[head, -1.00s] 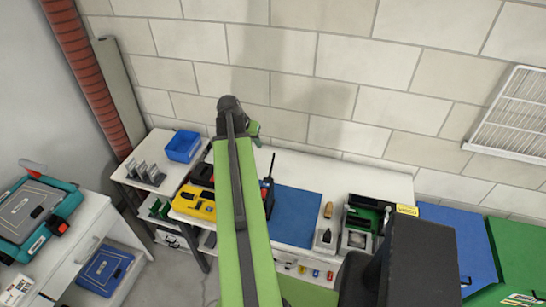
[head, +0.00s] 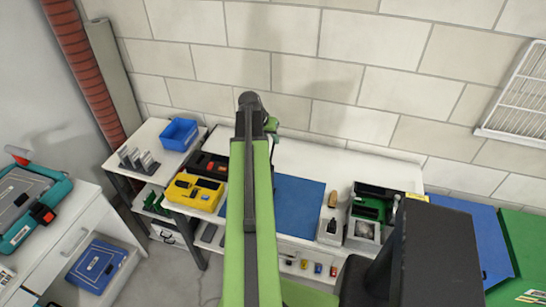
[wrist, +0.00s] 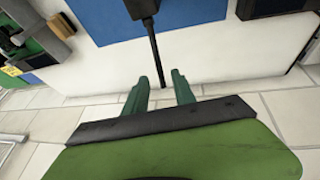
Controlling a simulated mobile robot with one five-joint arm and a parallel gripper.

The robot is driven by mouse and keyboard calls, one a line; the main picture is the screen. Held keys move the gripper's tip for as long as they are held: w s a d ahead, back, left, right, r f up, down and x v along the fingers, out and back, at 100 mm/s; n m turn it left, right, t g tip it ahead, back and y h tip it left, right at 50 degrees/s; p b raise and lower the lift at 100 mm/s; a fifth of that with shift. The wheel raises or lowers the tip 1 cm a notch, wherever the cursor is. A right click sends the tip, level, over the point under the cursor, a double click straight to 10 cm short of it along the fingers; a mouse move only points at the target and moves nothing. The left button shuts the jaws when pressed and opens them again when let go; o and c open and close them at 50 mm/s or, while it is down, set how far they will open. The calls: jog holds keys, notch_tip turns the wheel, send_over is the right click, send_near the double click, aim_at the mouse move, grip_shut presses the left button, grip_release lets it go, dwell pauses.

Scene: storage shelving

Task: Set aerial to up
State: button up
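The aerial (wrist: 153,45) is a thin black rod in the wrist view. It runs from the dark top of the radio (wrist: 141,8) at the upper edge to between my gripper's fingers. My gripper (wrist: 163,76) has two green fingers, apart, one on each side of the rod's far end. I see gaps beside the rod and cannot tell whether it touches a finger. In the head view my gripper (head: 272,126) shows partly behind my arm, above the white bench. The radio and aerial are hidden there behind my arm.
A blue mat (head: 300,205) lies on the white bench (head: 335,165). A yellow device (head: 195,192) and a blue bin (head: 180,134) stand to the left. A green-and-grey box (head: 366,212) stands to the right. The block wall (head: 330,65) is close behind the bench.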

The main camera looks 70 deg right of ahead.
aim_at(274, 144)
jog(key=b+x, duration=0.3)
jog(key=x, duration=0.2)
jog(key=shift+f, duration=0.2)
jog(key=shift+r, duration=0.1)
grip_shut()
dwell(0.9)
